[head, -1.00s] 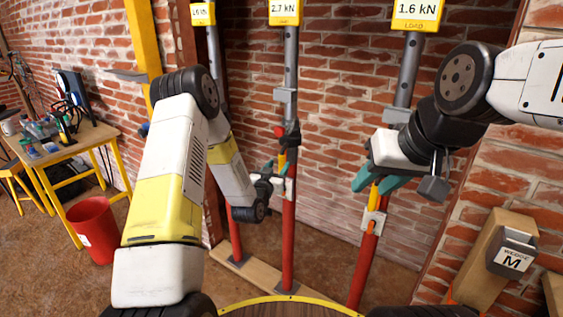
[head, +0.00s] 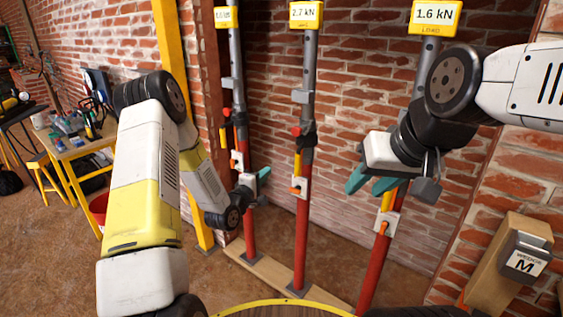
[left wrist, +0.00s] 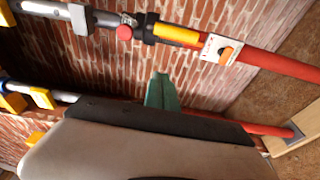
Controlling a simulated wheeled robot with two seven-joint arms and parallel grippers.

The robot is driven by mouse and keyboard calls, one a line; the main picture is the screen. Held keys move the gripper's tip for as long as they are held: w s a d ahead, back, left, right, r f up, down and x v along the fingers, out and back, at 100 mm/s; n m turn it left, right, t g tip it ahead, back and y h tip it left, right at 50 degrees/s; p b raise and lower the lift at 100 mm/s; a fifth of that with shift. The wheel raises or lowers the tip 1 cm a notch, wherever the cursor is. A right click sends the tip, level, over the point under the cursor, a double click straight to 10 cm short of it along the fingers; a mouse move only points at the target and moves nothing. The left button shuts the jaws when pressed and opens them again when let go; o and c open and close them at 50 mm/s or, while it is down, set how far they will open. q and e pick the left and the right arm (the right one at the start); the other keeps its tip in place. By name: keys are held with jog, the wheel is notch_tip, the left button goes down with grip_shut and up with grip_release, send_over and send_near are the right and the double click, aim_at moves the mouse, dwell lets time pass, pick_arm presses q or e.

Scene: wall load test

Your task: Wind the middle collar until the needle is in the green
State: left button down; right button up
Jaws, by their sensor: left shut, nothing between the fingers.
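The middle prop (head: 302,230) stands upright, red below and grey above, with a black collar (head: 307,139) and a 2.7 kN display (head: 305,14). The collar also shows in the left wrist view (left wrist: 149,28), with a yellow sleeve (left wrist: 177,35) and a white plate (left wrist: 219,50) beside it. I cannot make out a needle or green band. My left gripper (head: 263,175) is shut and empty between the left and middle props, apart from the collar; its teal fingertips show in the wrist view (left wrist: 161,90). My right gripper (head: 371,183) is open in front of the right prop (head: 376,265).
The left prop (head: 248,205) stands behind my left gripper; its display is too blurred to read. The right display (head: 435,15) reads 1.6 kN. A wooden sole board (head: 270,274) runs under the props.

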pick_arm(q)
jog(key=w+d, duration=0.7)
jog(key=w, duration=0.1)
jog(key=shift+w+d, duration=0.2)
jog(key=shift+d, duration=0.2)
jog(key=shift+s+d, duration=0.3)
jog(key=shift+d, duration=0.55)
